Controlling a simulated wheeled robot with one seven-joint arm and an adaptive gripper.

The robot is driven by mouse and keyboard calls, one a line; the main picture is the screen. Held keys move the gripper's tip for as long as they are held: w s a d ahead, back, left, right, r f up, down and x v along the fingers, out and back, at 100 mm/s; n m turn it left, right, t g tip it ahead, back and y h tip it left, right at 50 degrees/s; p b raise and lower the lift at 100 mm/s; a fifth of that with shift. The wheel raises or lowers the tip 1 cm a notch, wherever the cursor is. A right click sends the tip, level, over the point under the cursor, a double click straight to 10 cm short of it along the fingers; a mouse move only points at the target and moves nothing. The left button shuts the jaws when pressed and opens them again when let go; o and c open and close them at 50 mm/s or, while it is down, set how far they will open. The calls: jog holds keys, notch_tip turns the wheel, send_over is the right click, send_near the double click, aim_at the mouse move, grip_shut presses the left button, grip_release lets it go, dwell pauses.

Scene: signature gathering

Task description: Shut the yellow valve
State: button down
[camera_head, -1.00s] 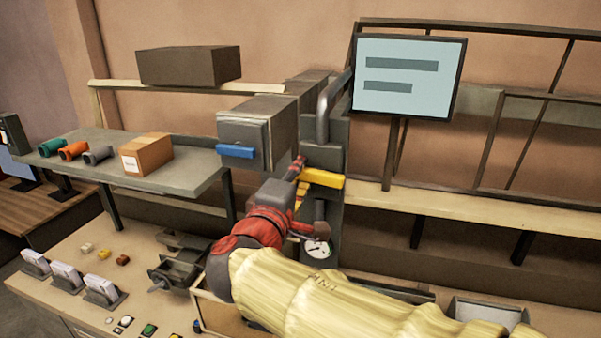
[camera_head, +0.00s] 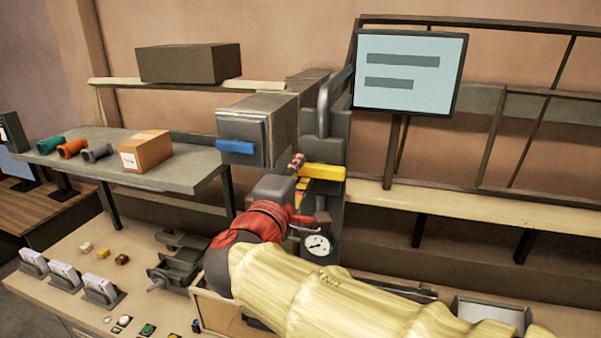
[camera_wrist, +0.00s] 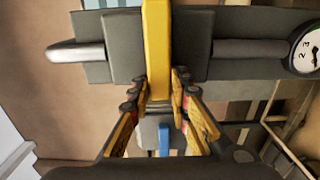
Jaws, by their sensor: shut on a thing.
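The yellow valve handle (camera_head: 322,172) sticks out to the right on the grey machine column, above the round gauge. In the wrist view the yellow handle (camera_wrist: 157,45) runs from the top edge down to between my fingertips. My gripper (camera_head: 299,178) is at the handle's left end, its red and dark body below it. In the wrist view both fingers of my gripper (camera_wrist: 158,92) are closed in on the handle's lower end, one on each side. The valve body behind the handle is partly hidden.
The gauge (camera_head: 318,246) sits just right of my wrist. A grey box with a blue handle (camera_head: 236,147) is to the upper left. A monitor (camera_head: 408,72) stands to the right. A shelf (camera_head: 190,180) holds a cardboard box (camera_head: 146,152) and several coloured pipe pieces.

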jog(key=shift+f, duration=0.1)
jog(key=c, duration=1.6)
grip_release()
jog(key=shift+c, duration=0.2)
jog(key=v, duration=1.2)
